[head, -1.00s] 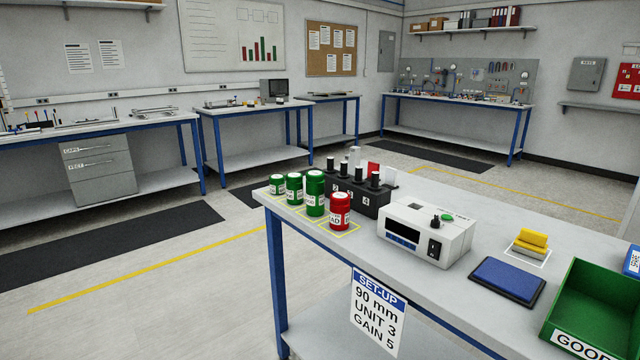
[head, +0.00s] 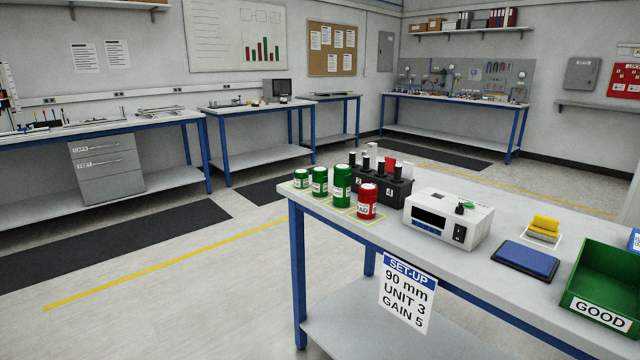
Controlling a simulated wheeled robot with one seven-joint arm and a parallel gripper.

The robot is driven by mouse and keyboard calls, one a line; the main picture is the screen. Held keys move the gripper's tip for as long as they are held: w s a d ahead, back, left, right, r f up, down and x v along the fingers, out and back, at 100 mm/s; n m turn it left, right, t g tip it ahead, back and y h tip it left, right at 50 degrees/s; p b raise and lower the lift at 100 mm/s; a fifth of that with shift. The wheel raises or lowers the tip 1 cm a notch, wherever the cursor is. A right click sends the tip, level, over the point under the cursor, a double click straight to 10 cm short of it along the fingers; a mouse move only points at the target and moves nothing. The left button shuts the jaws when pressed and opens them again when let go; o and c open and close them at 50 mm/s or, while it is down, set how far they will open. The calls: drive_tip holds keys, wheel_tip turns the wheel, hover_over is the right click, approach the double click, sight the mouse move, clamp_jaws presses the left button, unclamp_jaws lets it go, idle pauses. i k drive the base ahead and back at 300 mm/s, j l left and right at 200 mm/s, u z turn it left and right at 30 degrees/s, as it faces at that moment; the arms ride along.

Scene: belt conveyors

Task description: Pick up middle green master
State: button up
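Three green masters stand upright in a row at the left end of the near bench, each with a white label. The middle green master (head: 319,182) stands between a shorter green one (head: 301,178) on its left and a taller green one (head: 341,186) on its right. A red master (head: 367,201) stands at the right end of the row. Yellow outlines mark the bench top around them. My gripper is not in view.
A black block with several black-topped plugs (head: 384,188) stands just behind the masters. A white instrument box (head: 448,219), blue pad (head: 525,260), yellow block (head: 545,225) and green GOOD bin (head: 598,309) lie rightward. A set-up sign (head: 406,293) hangs at the front. Floor at left is clear.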

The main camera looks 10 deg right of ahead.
sight(319, 174)
drive_tip(key=i+j+z, duration=0.5)
drive_tip(key=i+j, duration=0.35)
drive_tip(key=i+j+z, duration=0.15)
drive_tip(key=i, duration=0.25)
drive_tip(key=i+j+z, duration=0.1)
drive_tip(key=i+j, duration=0.3)
drive_tip(key=i, duration=0.25)
